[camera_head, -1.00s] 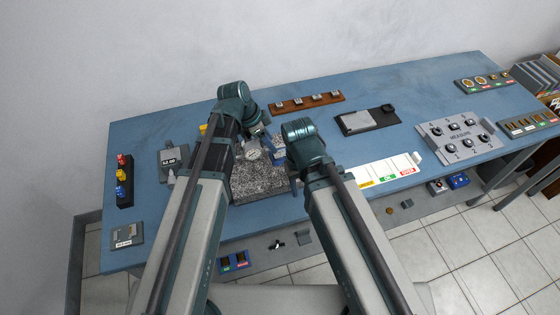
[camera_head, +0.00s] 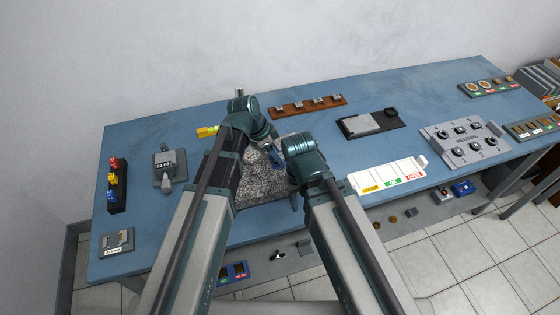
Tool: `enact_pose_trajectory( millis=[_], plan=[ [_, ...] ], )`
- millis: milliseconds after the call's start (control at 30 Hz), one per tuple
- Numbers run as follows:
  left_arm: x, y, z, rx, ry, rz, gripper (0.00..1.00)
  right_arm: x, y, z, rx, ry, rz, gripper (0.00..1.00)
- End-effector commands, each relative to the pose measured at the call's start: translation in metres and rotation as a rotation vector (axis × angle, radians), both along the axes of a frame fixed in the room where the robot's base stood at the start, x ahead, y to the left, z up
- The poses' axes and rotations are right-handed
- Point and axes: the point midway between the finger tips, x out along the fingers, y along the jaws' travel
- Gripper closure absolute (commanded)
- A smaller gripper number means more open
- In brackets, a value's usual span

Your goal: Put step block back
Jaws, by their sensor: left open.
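I cannot pick out the step block for certain. A speckled granite plate (camera_head: 262,188) lies on the bench, largely covered by my arms. A wooden rack (camera_head: 282,113) with several small metal pieces stands behind it. My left gripper (camera_head: 274,138) is open, beyond the plate's back part and partly hidden by its own wrist; nothing clear shows between its fingers. My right gripper (camera_head: 295,188) is low over the plate's right side, mostly hidden behind its wrist, so its jaws cannot be read.
A grey device with a display (camera_head: 169,164) and a dark stand with coloured knobs (camera_head: 117,185) are at left. A small holder (camera_head: 117,241) sits at the front left corner. A yellow-ended piece (camera_head: 207,131) lies behind my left arm. A white labelled board (camera_head: 387,174) is at right.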

Motion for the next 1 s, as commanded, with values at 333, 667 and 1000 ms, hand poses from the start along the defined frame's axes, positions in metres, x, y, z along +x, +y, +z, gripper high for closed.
enact_pose_trajectory(
  millis=[333, 667, 1000],
  plan=[
    [0.0, 0.0, 0.001, 0.0, 0.0, 0.0, 0.93, 0.0, 0.0, 0.001, 0.0, 0.0, 0.0, 0.5],
    [0.0, 0.0, 0.001, 0.0, 0.0, 0.0, 1.0, 0.0, 0.0, 0.001, 0.0, 0.0, 0.0, 0.5],
    [0.0, 0.0, 0.013, 0.0, 0.0, 0.0, 1.0, 0.0, 0.0, 0.013, 0.0, 0.0, 0.0, 0.5]
  ],
)
